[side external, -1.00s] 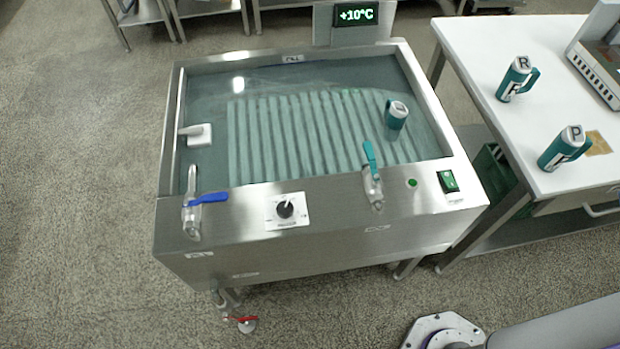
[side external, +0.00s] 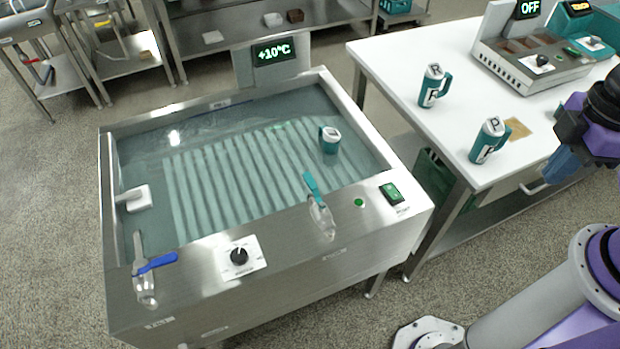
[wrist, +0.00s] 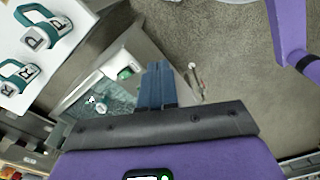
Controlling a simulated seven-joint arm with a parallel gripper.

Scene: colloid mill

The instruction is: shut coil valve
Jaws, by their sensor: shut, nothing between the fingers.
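A steel water bath (side external: 290,270) has two lever valves on its front panel. The valve with the blue handle (side external: 155,263) is at the left, its lever lying sideways toward the right. The valve with the teal handle (side external: 311,182) is right of centre, its lever pointing back toward the water. I cannot read which one is the coil valve. A ribbed coil (side external: 240,165) lies under the water. My gripper (side external: 560,166) is at the right edge of the side view, well away from both valves. In the wrist view its blue fingers (wrist: 156,85) are together and empty.
A black knob (side external: 239,256), a green button (side external: 359,202) and a green switch (side external: 391,193) share the panel. A teal mug (side external: 330,140) stands in the bath. Two mugs, R (side external: 434,86) and P (side external: 489,140), stand on the white table (side external: 400,60) near my gripper.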

